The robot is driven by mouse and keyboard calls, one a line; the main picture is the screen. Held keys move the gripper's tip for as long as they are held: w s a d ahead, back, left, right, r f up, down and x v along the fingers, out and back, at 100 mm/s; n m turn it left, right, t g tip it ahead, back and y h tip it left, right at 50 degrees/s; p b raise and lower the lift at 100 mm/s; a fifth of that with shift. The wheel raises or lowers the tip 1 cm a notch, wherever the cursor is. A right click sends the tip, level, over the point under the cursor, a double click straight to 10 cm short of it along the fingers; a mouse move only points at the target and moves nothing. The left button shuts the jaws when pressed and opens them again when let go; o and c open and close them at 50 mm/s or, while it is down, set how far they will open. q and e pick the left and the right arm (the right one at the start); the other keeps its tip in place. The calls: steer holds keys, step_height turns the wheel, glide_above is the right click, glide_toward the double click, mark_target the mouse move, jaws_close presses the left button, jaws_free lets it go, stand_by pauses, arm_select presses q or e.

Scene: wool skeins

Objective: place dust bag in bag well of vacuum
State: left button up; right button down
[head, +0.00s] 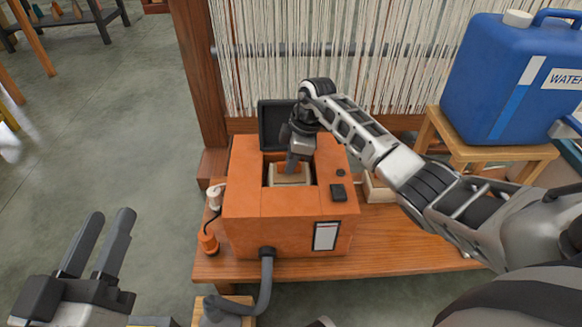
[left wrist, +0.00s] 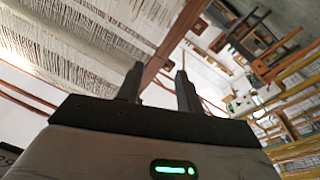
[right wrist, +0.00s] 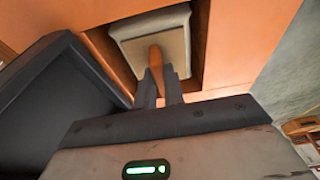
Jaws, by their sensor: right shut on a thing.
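The orange vacuum (head: 285,213) stands on a wooden bench, its dark lid (head: 277,124) open at the back. The beige dust bag (head: 290,180) is inside the vacuum's square bag well (head: 311,172). In the right wrist view the dust bag (right wrist: 158,28) lies within the dark opening, close to its edges; I cannot tell if it rests on the bottom. My left gripper (head: 103,244) is open and empty, left of the bench and away from the vacuum.
A loom (head: 330,50) with hanging pale threads stands behind the bench. A blue water container (head: 510,85) sits on a wooden stool (head: 483,152) at right. A grey hose (head: 266,283) leaves the vacuum's front. A pale box (head: 376,188) is partly hidden behind my right arm.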

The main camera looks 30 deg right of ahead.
steer(key=shift+f, duration=0.25)
steer(key=c, duration=1.5)
jaws_free()
steer(key=shift+f, duration=0.1)
